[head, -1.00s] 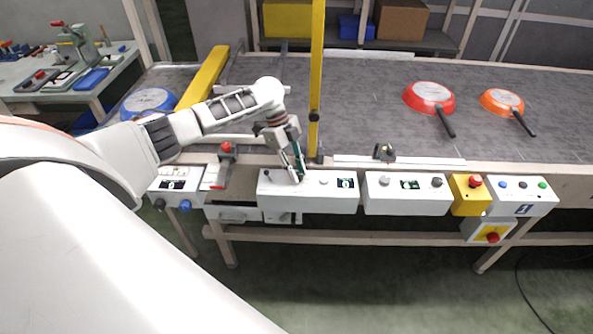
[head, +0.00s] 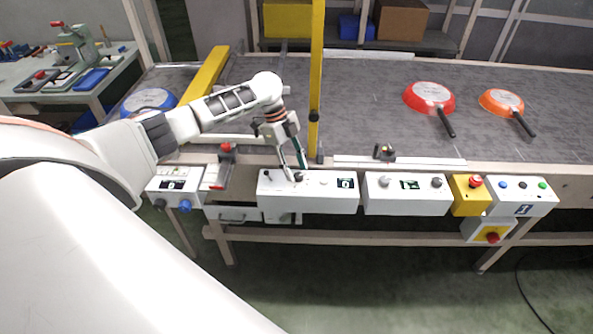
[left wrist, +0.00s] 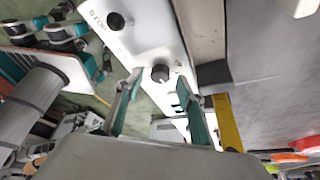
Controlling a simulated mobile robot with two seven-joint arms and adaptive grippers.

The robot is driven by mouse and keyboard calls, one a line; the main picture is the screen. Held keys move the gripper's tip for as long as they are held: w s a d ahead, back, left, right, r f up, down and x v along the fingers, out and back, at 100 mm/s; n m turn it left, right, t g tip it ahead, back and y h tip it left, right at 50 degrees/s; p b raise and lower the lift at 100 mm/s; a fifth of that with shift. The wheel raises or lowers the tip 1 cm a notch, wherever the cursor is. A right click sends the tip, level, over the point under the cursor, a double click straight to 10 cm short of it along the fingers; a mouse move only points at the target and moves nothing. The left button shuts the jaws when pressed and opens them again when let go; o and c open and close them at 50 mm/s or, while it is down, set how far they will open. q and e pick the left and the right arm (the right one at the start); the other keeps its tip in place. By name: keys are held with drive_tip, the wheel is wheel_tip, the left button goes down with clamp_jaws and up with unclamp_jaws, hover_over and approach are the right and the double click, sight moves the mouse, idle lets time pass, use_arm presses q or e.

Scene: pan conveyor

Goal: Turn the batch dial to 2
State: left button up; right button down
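The white control box (head: 330,201) under my left gripper carries a dark dial (head: 299,177), a pale button and a small display (head: 345,183) whose digit is too small to read surely. In the left wrist view the dial (left wrist: 160,73) is a dark round knob just beyond the fingertips, in line with the gap between them. My left gripper (head: 296,172) is open above the dial; its fingers (left wrist: 158,108) are spread with nothing between them. I cannot tell which printed mark the dial points at. My right gripper is not in view.
Another dark knob (left wrist: 115,20) is close by on the same box. Right of it stand a second white box (head: 407,201), a yellow emergency-stop box (head: 468,198) and a button box (head: 522,203). A yellow post (head: 316,80) rises close to my gripper. Pans lie on the conveyor (head: 370,100).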

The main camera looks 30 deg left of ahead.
use_arm(q)
drive_tip(key=v, duration=1)
drive_tip(key=shift+r, duration=0.3)
drive_tip(key=shift+s, duration=0.1)
